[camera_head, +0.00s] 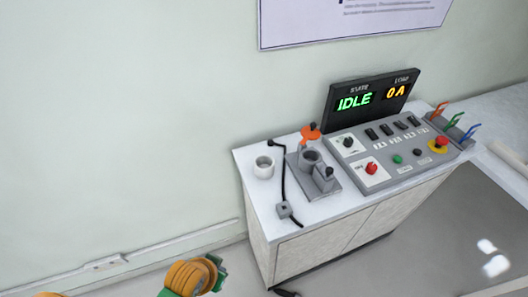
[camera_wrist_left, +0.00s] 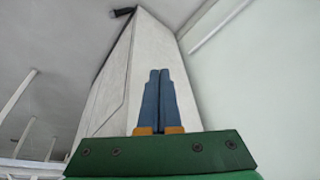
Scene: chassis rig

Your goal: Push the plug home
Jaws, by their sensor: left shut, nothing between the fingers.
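A grey plug (camera_head: 284,210) on a black cable lies near the front left edge of the cabinet top. A grey fixture (camera_head: 312,172) with a round socket-like cup and an upright block stands to its right. I cannot tell which part the plug fits. My left arm shows low in the head view, with its green gripper body (camera_head: 217,272) left of the cabinet and below its top; the fingertips are hidden there. In the left wrist view the blue fingers (camera_wrist_left: 159,103) are shut and empty, with the cabinet side behind them. My right gripper is not in view.
The cabinet (camera_head: 310,252) carries a white cup (camera_head: 264,167), an orange knob (camera_head: 310,132), a control panel (camera_head: 385,160) and a display (camera_head: 372,97) reading IDLE and 0 A. Coloured levers (camera_head: 454,121) stand at right.

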